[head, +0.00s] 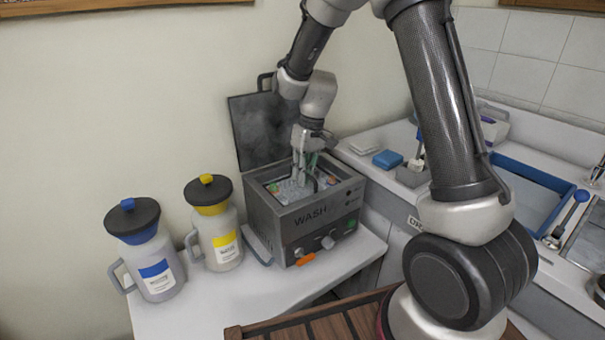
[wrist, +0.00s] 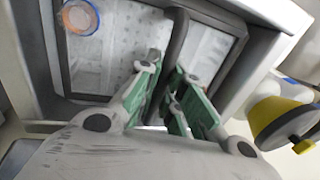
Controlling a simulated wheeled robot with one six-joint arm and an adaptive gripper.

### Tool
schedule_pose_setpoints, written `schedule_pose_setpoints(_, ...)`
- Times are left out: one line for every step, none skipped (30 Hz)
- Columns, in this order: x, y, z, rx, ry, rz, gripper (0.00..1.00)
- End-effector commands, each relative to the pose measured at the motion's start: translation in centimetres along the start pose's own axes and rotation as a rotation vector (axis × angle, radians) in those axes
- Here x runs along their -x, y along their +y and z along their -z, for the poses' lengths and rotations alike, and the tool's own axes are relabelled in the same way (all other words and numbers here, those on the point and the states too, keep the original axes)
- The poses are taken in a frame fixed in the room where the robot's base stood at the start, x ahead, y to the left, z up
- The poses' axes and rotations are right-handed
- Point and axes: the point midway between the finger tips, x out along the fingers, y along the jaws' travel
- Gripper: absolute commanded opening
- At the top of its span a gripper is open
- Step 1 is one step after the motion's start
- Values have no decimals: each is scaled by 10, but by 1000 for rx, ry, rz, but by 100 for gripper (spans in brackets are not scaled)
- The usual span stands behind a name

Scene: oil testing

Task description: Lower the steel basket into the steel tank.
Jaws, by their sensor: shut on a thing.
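The steel tank (head: 290,228), a grey box marked "WASH", stands on the white bench with its dark lid (head: 262,128) raised behind it. The steel basket (head: 286,190) shows inside the tank's opening, and its perforated floor (wrist: 118,65) shows in the wrist view. My gripper (head: 305,176) points down over the opening. Its green-padded fingers (wrist: 168,95) are shut on the basket's dark handle (wrist: 178,42). A round orange-and-blue item (wrist: 78,17) lies in the basket. I cannot tell whether the basket touches the tank floor.
The yellow one also shows in the wrist view (wrist: 280,122). A blue block (head: 388,159) and a blue-edged tray (head: 530,172) are on the right counter.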

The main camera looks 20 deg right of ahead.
Motion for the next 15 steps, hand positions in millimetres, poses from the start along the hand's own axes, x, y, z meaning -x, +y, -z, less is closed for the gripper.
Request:
schedule_pose_setpoints(-1,0,0,0,0,0,0)
schedule_pose_setpoints(-2,0,0,0,0,0,0)
schedule_pose_setpoints(-3,1,0,0,0,0,0)
schedule_pose_setpoints(-4,1,0,0,0,0,0)
schedule_pose_setpoints(-5,1,0,0,0,0,0)
schedule_pose_setpoints(-6,1,0,0,0,0,0)
schedule_pose_setpoints(-7,1,0,0,0,0,0)
schedule_pose_setpoints(-8,2,0,0,0,0,0)
schedule_pose_setpoints(-9,2,0,0,0,0,0)
schedule_pose_setpoints(-10,2,0,0,0,0,0)
schedule_pose_setpoints(-11,2,0,0,0,0,0)
schedule_pose_setpoints(-12,2,0,0,0,0,0)
schedule_pose_setpoints(-13,2,0,0,0,0,0)
schedule_pose_setpoints(-14,3,0,0,0,1,0)
schedule_pose_setpoints(-15,3,0,0,0,0,0)
